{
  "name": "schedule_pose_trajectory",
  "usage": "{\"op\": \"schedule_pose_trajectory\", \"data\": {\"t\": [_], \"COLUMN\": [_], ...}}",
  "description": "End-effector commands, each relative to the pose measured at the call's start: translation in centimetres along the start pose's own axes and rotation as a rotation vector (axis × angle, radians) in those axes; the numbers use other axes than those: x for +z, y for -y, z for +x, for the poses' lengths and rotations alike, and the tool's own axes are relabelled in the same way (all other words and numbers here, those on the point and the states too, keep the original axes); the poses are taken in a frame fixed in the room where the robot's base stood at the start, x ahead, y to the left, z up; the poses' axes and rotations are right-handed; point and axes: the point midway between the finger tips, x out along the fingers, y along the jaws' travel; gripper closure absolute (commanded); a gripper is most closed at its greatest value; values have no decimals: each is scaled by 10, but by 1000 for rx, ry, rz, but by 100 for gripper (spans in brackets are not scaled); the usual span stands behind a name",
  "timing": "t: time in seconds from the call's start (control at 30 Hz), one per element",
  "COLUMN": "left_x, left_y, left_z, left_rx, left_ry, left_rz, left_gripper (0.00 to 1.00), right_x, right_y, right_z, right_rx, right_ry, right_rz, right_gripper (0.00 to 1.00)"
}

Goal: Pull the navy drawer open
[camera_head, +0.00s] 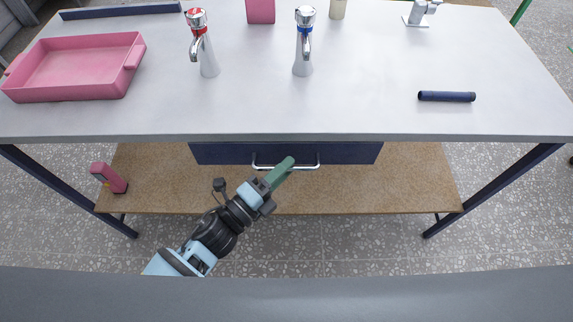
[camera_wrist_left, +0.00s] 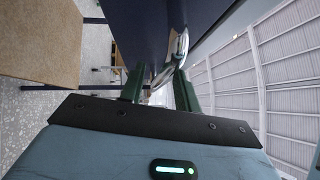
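The navy drawer (camera_head: 220,153) hangs under the front edge of the grey counter, and no drawer interior shows. Its silver bar handle (camera_head: 308,167) runs across the middle of its front. My left gripper (camera_head: 284,168) reaches up to the handle from the lower left, its green fingers overlapping the middle of the bar. In the left wrist view the fingers (camera_wrist_left: 160,88) stand apart, and the handle (camera_wrist_left: 180,46) passes down toward the gap between them. I cannot tell whether they touch it. The navy drawer front (camera_wrist_left: 150,30) is just beyond. My right gripper is not in view.
Navy legs stand at both sides.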

Motion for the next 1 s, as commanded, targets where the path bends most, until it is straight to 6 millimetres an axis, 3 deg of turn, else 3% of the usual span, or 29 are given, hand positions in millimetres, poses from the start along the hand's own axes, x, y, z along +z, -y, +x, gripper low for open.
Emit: {"op": "schedule_pose_trajectory", "data": {"t": [0.13, 0.43, 0.7, 1.0], "left_x": [0, 0, 0, 0], "left_y": [0, 0, 0, 0], "left_z": [10, 12, 11, 11], "left_rx": [1, 1, 1, 1], "left_ry": [0, 0, 0, 0], "left_rz": [0, -1, -1, -1], "left_gripper": [68, 68, 100, 100], "right_x": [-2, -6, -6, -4], "right_y": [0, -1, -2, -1], "right_z": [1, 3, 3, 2], "right_rx": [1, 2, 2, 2], "right_ry": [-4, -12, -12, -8], "right_rz": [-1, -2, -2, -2], "right_gripper": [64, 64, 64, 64]}}
